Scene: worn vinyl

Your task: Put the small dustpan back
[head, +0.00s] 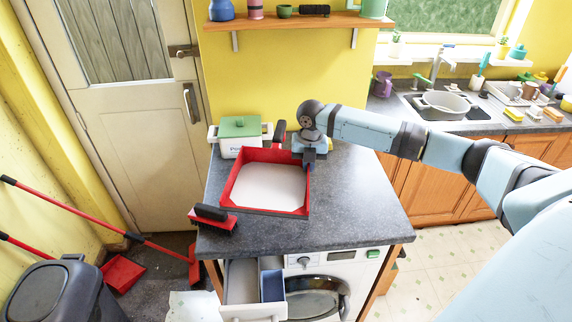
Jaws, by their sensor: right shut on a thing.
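The small dustpan (268,187), a shallow red pan with a pale inside, lies on the dark grey worktop (345,205). A black and red handle (279,132) shows at its back edge. My right gripper (309,161) points down at the pan's back right corner and is shut on its red rim. The gripper hides that corner, and I cannot tell whether the pan is lifted at all. A red hand brush with a black grip (210,214) lies at the worktop's front left edge. My left gripper is not in view.
A white container with a green lid (239,133) stands close behind the pan. A long-handled dustpan (122,272) and a bin (62,292) are on the floor left. The worktop's right side is clear.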

